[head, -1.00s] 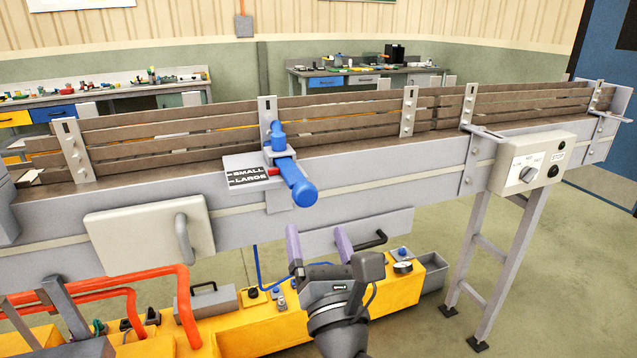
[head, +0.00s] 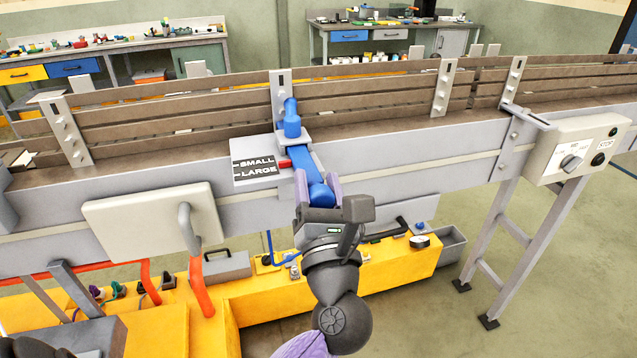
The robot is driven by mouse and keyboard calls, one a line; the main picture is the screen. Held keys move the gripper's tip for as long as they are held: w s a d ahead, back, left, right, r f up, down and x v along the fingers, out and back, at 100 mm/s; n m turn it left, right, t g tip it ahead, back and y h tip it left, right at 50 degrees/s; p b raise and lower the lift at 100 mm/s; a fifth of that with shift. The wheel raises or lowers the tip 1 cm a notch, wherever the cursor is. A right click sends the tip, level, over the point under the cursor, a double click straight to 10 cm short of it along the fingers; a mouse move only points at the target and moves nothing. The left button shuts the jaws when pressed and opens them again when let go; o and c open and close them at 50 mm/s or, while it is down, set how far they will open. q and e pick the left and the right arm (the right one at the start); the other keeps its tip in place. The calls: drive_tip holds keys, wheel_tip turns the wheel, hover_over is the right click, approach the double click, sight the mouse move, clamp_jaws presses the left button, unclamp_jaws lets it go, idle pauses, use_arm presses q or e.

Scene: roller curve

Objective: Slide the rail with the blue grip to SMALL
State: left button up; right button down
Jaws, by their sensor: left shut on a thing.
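The blue grip (head: 322,194) is the rounded end of a blue bar (head: 304,160) on the conveyor's near side. My left gripper (head: 320,190) is shut on the blue grip, one finger on each side. A plate (head: 256,166) left of the bar reads SMALL above LARGE. A red pointer (head: 285,163) sits at its right edge; I cannot tell exactly which mark it meets. My right gripper is not in view.
A grey panel with a handle (head: 130,222) is on the conveyor's front at left. A control box with a dial and stop button (head: 577,150) is at right. A yellow unit (head: 330,288) stands below. Workbenches stand behind.

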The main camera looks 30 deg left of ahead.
use_arm(q)
clamp_jaws()
